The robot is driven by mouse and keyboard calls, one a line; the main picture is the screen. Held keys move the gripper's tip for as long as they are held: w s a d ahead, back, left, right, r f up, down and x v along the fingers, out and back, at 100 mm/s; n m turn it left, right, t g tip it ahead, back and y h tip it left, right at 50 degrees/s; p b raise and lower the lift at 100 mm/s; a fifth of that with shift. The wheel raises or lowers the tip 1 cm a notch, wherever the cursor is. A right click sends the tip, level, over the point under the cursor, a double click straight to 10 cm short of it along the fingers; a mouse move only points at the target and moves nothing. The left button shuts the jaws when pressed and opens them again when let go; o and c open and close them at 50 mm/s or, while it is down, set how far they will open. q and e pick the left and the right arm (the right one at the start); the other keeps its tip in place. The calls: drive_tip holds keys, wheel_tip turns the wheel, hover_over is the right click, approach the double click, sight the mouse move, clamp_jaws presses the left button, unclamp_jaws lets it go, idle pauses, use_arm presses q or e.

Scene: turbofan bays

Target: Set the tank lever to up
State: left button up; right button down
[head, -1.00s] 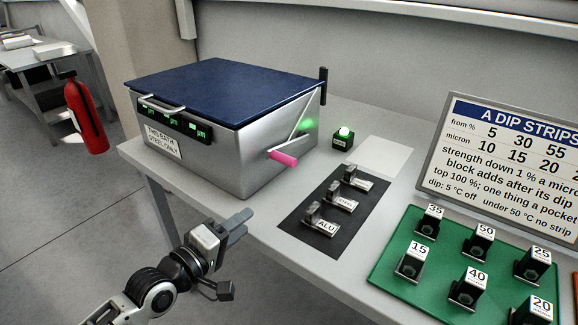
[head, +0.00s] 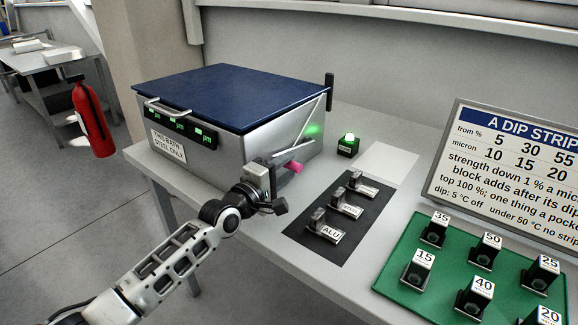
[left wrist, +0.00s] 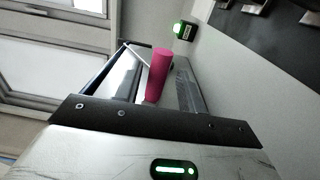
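The grey tank (head: 235,155) has a dark blue lid, shut, and stands on the left of the bench. Its lever has a pink handle (head: 295,167) that sits low on the tank's right side, sticking outward. My left gripper (head: 286,158) is at the handle and partly hides it. In the left wrist view the pink handle (left wrist: 158,75) stands in front of the gripper's palm, apparently between the open fingers. I cannot tell whether a finger touches it. My right gripper is not in view.
A green tray (head: 395,281) with numbered blocks and a sign (head: 505,150) stand further right. A fire extinguisher (head: 92,120) hangs at left.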

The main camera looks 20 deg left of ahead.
use_arm(q)
drive_tip(key=shift+w+d, duration=0.25)
drive_tip(key=shift+w, duration=0.5)
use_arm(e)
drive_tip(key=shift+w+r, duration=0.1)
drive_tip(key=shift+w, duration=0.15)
